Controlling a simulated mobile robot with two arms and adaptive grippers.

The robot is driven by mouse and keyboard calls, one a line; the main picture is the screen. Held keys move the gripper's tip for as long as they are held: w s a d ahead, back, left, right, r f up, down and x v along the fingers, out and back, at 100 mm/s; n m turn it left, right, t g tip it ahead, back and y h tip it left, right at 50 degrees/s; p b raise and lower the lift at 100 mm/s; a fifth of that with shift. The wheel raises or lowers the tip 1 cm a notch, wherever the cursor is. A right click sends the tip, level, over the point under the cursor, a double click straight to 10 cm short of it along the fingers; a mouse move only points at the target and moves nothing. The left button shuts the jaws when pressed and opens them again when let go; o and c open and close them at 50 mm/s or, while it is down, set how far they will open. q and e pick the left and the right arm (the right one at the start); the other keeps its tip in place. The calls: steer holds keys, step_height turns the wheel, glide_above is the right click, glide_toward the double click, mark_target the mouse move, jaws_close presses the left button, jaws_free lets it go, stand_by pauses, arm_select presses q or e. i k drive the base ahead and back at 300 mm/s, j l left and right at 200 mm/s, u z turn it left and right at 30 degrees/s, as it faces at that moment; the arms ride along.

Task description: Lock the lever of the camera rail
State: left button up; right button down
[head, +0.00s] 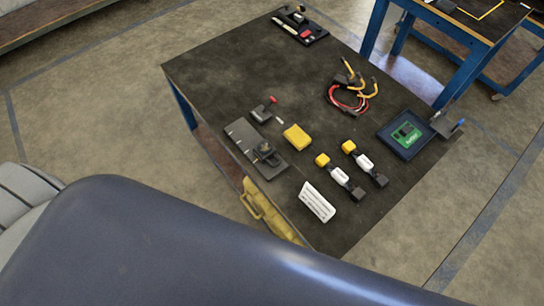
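A flat grey rail-like plate (240,133) lies near the left front edge of the dark table. A small dark device (266,153) sits on its lower right end. Just beyond the plate is a small grey block (261,114) with a red-tipped lever (272,100) that sticks up. A dark grey bracket with a blue-tipped part (460,122) stands at the table's right corner. I cannot tell for certain which is the camera rail's lever, or whether it is locked. Neither of my grippers is in view.
The dark table (230,65) also bears a yellow block (297,137), two yellow-white-black parts (340,177), a white label card (317,202), red and yellow cables (345,103), and a blue tray with a green board (407,135). A yellow object (265,212) is at the front edge.

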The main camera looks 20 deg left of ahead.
mark_target(273, 100)
steer(key=k+j, duration=0.3)
steer(key=j, duration=0.25)
steer(key=j+z, duration=0.1)
steer(key=j, duration=0.55)
steer(key=j+z, duration=0.1)
steer(key=j, duration=0.5)
steer(key=k+j+z, duration=0.15)
steer(key=j, duration=0.45)
steer(key=i+j, duration=0.3)
steer(key=i+j+z, duration=0.1)
steer(key=i+j, duration=0.2)
steer(key=j, duration=0.15)
steer(key=i+j+z, duration=0.1)
steer(key=i+j, duration=0.2)
steer(key=j, duration=0.15)
